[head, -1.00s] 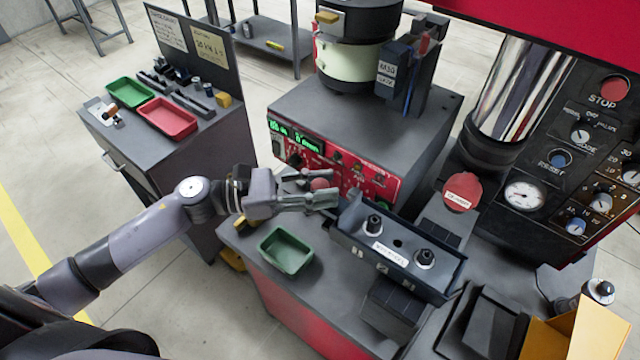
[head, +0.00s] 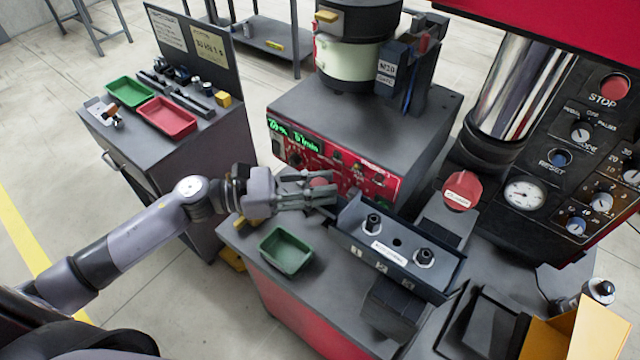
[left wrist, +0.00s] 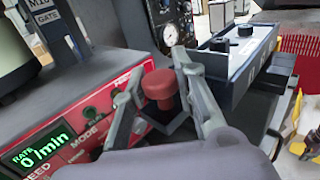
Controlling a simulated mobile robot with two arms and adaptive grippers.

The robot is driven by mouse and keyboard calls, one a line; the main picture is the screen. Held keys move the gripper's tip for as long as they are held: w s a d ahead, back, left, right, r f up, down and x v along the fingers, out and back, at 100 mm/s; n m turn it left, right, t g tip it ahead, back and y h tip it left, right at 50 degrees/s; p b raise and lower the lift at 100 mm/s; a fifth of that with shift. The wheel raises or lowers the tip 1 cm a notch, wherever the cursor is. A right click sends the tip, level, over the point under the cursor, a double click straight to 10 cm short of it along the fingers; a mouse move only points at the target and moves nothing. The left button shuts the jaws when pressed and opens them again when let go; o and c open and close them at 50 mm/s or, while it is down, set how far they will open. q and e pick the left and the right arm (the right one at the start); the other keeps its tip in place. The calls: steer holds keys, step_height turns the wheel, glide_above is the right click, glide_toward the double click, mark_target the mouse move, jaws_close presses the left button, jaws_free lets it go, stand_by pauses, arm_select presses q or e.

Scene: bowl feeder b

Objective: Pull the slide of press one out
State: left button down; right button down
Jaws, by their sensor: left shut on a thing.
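My left gripper (head: 322,190) reaches in from the left over the bench, in front of the red feeder control panel (head: 375,183). In the left wrist view its fingers (left wrist: 160,100) are on both sides of a red knob (left wrist: 159,88) with a round cap, and they are shut on it. In the head view the knob (head: 319,182) is mostly hidden by the fingers. The press (head: 560,150), with a polished column, gauge and dials, stands at the right. A red labelled disc (head: 461,190) sits on a dark block before it. I cannot tell which part is the slide.
A dark fixture (head: 350,238) with two black knobs stands just right of the gripper. A green tray (head: 287,250) lies in front. A yellow chute (head: 570,340) is at the lower right. A side cabinet (head: 170,150) holds green and red trays.

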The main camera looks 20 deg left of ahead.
arm_select(q)
steer(key=shift+w+a+f+b, duration=0.1)
steer(key=shift+a+f+b, duration=0.05)
steer(key=shift+a+b, duration=0.2)
steer(key=w+a+b, duration=0.3)
steer(key=a+b, duration=0.5)
steer(key=w+a+b, duration=0.3)
steer(key=a+b, duration=0.5)
steer(key=a, duration=0.1)
steer(key=shift+w+a+r, duration=0.2)
steer(key=shift+r, duration=0.15)
steer(key=c, duration=1.7)
jaws_free()
steer(key=o, duration=0.4)
steer(key=shift+a+f, duration=0.1)
steer(key=shift+a, duration=0.1)
steer(key=shift+d, duration=0.1)
